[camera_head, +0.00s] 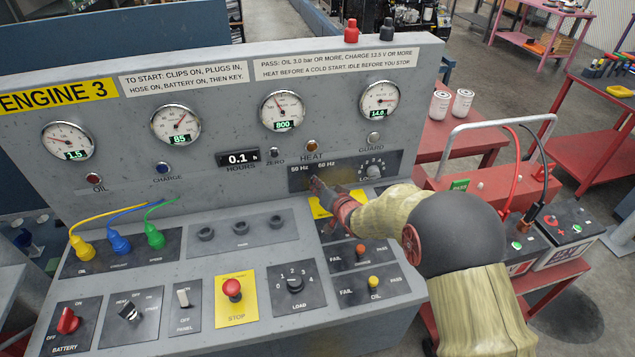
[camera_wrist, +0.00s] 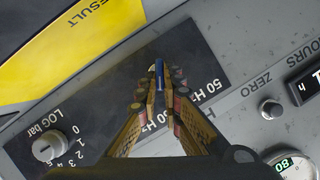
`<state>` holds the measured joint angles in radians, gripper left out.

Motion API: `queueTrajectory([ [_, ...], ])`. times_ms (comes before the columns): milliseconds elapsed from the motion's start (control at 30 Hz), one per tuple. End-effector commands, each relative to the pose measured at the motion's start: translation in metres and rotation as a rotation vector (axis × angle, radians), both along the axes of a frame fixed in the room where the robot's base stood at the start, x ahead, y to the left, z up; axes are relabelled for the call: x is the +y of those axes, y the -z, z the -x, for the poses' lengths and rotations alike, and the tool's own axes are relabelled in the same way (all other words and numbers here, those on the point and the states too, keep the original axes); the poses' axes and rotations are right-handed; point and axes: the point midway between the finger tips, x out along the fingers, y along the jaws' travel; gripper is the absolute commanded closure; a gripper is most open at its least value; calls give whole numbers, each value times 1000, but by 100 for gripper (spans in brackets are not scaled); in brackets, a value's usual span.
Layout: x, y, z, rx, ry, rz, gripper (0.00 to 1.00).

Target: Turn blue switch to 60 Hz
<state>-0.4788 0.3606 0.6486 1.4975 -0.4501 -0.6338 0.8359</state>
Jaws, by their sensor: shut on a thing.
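The blue switch (camera_wrist: 159,74) shows in the wrist view as a narrow blue bar between the two fingertips of my gripper (camera_wrist: 158,88). The fingers are shut on it from both sides. The switch sits on a dark plate (camera_wrist: 205,65) marked 50 Hz and 60 Hz; the 60 Hz mark is partly covered by a finger. In the head view my gripper (camera_head: 318,187) reaches the plate just below these marks and hides the switch. I cannot tell which mark the switch points to.
A LOG bar knob (camera_wrist: 52,146) shares the dark plate. A small ZERO button (camera_wrist: 271,109) is nearby. Below on the sloped console are a red STOP button (camera_head: 232,289), a LOAD knob (camera_head: 294,284) and plugged cables. A red cart (camera_head: 440,195) stands at the right.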

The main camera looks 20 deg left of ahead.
Motion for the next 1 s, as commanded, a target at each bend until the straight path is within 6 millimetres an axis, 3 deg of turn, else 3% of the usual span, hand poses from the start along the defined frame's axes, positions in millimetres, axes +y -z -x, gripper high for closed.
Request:
queueTrajectory([
  [767, -2, 1, -1, 54, 3, -89, 100],
  [800, -2, 1, -1, 54, 3, -89, 91],
  [1000, -1, 1, -1, 53, 3, -88, 80],
])
